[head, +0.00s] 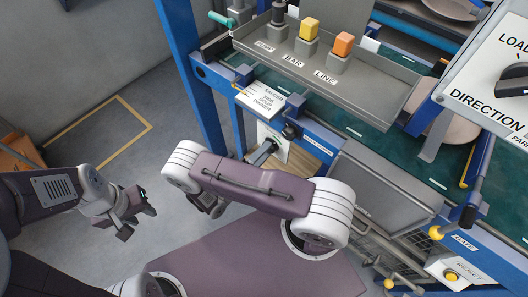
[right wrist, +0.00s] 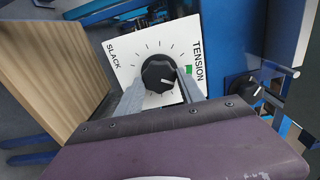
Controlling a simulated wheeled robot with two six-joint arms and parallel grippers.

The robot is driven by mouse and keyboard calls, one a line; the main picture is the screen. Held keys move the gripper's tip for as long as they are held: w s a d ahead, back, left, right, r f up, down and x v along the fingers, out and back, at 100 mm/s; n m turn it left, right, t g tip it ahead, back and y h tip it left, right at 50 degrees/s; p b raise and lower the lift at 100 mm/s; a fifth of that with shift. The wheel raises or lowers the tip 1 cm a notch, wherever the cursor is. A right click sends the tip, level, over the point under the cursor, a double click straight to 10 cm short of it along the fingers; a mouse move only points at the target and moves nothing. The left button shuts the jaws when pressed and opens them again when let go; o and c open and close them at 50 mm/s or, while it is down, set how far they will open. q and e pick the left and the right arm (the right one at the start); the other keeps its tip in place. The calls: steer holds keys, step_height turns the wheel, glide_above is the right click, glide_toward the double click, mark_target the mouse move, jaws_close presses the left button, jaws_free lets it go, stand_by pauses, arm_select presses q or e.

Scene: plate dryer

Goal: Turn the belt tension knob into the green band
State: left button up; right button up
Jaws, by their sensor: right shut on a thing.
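The belt tension knob (right wrist: 157,73) is black and round, in the middle of a white dial plate (right wrist: 125,58) marked SLACK at left and TENSION at right. Its white pointer line points right and slightly down. The green band (right wrist: 188,70) is a small patch at the dial's right, just beyond one finger. My right gripper (right wrist: 160,88) is shut on the knob, one finger on each side. In the head view the dial plate (head: 274,141) is partly hidden behind my right gripper (head: 262,152). My left gripper (head: 138,220) is open and empty above the floor, far from the knob.
A wooden block (right wrist: 50,75) stands close on the left of the dial. Another black knob (right wrist: 245,86) is at the right.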

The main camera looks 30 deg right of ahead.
steer(key=shift+n, duration=0.7)
steer(key=o, duration=1.3)
steer(key=shift+o, duration=0.2)
steer(key=v, duration=0.9)
steer(key=shift+a, duration=0.1)
